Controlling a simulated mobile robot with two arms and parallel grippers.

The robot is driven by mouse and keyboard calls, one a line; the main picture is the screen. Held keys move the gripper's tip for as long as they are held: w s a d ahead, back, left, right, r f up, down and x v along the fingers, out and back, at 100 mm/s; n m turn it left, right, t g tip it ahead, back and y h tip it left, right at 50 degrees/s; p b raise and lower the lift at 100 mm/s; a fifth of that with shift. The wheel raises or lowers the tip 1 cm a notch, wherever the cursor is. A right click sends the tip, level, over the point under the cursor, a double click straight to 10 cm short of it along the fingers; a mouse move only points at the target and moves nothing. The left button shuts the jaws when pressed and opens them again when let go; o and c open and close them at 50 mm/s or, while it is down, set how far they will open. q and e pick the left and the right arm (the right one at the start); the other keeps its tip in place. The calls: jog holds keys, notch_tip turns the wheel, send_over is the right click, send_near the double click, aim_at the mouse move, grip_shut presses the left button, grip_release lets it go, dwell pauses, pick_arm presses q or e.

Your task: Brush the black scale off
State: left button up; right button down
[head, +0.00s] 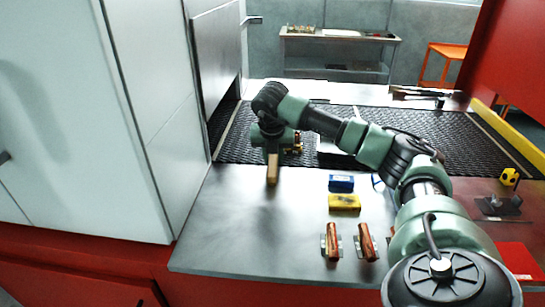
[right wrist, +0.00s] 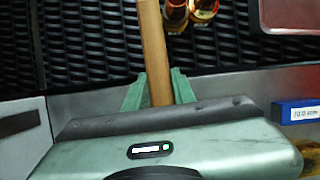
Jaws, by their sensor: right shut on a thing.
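My right gripper (head: 272,153) points down over the front edge of the mesh belt, at the left of the metal table. It is shut on a wooden handle (right wrist: 154,50), which shows between its two green fingers in the right wrist view. The handle also shows as a tan bar (head: 272,172) below the gripper in the head view. Whether it has bristles cannot be seen. Two copper-brown pieces (right wrist: 189,12) lie on the belt (right wrist: 85,45) beyond the handle, cut by the picture edge. No black scale can be made out on them. My left gripper is out of view.
A blue box (head: 341,183) and a yellow box (head: 344,202) stand on the metal table (head: 235,225). Two copper-coloured cylinders (head: 332,241) (head: 366,241) lie in front of them. A yellow tape measure (head: 509,177) is at right. A grey cabinet wall rises at left. The table's left part is clear.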

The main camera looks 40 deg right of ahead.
jog(key=shift+r+p, duration=1.65)
jog(key=shift+r, duration=1.2)
jog(key=shift+r+p, duration=1.1)
jog(key=shift+r, duration=0.45)
jog(key=shift+f, duration=0.1)
